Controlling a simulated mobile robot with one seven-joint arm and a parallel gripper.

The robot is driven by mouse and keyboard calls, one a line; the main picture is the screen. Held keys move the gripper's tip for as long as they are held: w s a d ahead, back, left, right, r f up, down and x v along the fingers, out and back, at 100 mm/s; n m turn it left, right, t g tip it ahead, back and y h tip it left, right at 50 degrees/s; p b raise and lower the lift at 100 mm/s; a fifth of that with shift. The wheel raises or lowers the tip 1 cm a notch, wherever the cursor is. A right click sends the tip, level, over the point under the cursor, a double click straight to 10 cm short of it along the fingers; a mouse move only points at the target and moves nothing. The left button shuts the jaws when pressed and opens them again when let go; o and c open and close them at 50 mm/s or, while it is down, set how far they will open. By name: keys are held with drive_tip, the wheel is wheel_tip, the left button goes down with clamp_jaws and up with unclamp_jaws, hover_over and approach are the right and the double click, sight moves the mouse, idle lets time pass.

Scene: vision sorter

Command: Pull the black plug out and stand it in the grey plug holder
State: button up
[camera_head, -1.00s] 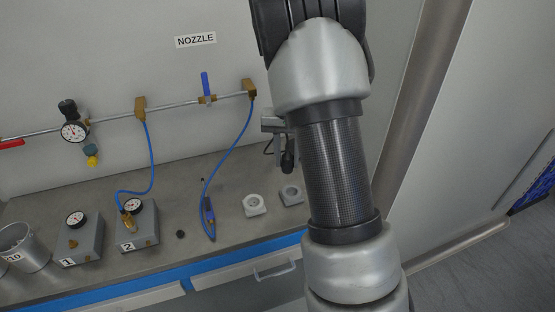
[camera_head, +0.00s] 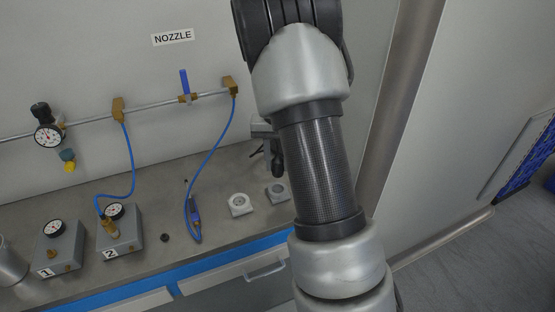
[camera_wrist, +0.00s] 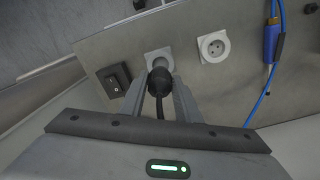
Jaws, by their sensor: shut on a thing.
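My gripper (camera_wrist: 159,90) is shut on the black plug (camera_wrist: 160,79), with one grey finger on each side of it. In the head view the plug (camera_head: 278,164) hangs roughly upright just above the grey plug holder (camera_head: 277,192). In the wrist view the plug covers part of the holder (camera_wrist: 158,56). I cannot tell whether the plug's tip touches it. The white round socket (camera_wrist: 213,46) is empty beside the holder, and it also shows in the head view (camera_head: 239,204). My arm hides the area to the right of the holder.
A black switch (camera_wrist: 114,78) sits on the bench near the holder. A blue air nozzle (camera_head: 194,212) with its hose lies left of the socket. Gauge boxes 1 (camera_head: 58,249) and 2 (camera_head: 119,233) stand farther left. A pipe with a gauge runs along the wall.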

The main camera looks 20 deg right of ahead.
drive_tip(key=shift+f+b, duration=1.15)
drive_tip(key=shift+f, duration=0.85)
drive_tip(key=shift+f+b, duration=0.95)
drive_tip(key=shift+f, duration=0.75)
idle(1.5)
drive_tip(key=o, duration=1.3)
drive_tip(key=shift+c, duration=0.2)
drive_tip(key=shift+r, duration=0.15)
